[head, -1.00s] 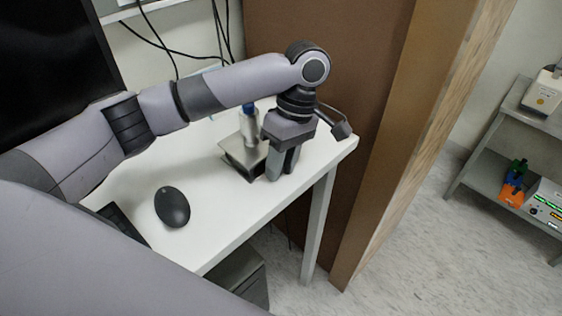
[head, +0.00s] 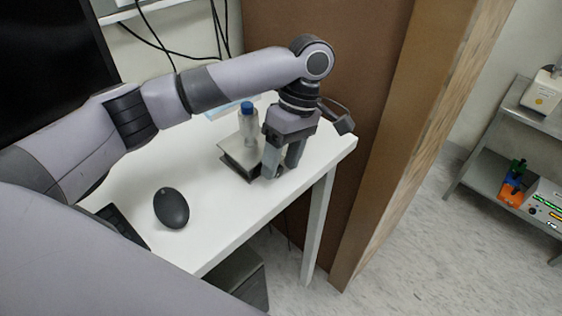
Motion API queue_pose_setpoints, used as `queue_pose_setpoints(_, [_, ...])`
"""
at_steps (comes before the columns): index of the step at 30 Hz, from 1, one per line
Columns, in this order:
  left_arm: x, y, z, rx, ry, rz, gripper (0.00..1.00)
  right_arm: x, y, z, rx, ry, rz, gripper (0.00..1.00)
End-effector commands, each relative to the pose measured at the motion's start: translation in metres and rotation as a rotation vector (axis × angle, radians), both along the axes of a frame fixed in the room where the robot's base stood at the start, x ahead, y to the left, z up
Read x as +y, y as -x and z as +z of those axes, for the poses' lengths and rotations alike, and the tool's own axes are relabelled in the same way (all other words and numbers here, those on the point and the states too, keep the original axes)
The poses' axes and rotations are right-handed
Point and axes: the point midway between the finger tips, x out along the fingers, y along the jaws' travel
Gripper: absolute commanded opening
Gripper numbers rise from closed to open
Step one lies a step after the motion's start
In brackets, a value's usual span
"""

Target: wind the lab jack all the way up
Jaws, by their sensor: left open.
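The lab jack (head: 236,159) is a low grey metal stand near the right end of the white table. A clear bottle with a blue cap (head: 247,122) stands upright on its top plate. My left gripper (head: 281,174) points down at the jack's right side, over the table's front edge. Its two fingers are apart, and I see nothing clearly held between them. The jack's knob is hidden or too small to tell, and I cannot tell whether the fingers touch the jack. My right gripper is out of view.
A black mouse (head: 171,208) and part of a keyboard (head: 122,226) lie on the white table (head: 225,222). A dark monitor (head: 50,70) stands at the left. A brown partition (head: 325,85) rises close behind the gripper. A grey shelf (head: 480,180) stands at the far right.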

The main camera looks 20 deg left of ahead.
Motion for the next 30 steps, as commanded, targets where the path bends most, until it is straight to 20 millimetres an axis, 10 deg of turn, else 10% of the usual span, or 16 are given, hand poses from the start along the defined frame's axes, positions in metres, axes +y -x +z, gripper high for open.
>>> queue_pose_setpoints(13, [-0.006, -0.016, 0.052, -0.002, -0.001, 0.001, 0.57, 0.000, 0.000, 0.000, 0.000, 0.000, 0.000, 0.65])
queue_pose_setpoints(30, [-0.008, -0.025, 0.056, -0.039, 0.016, -0.016, 0.57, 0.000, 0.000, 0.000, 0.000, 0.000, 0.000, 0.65])
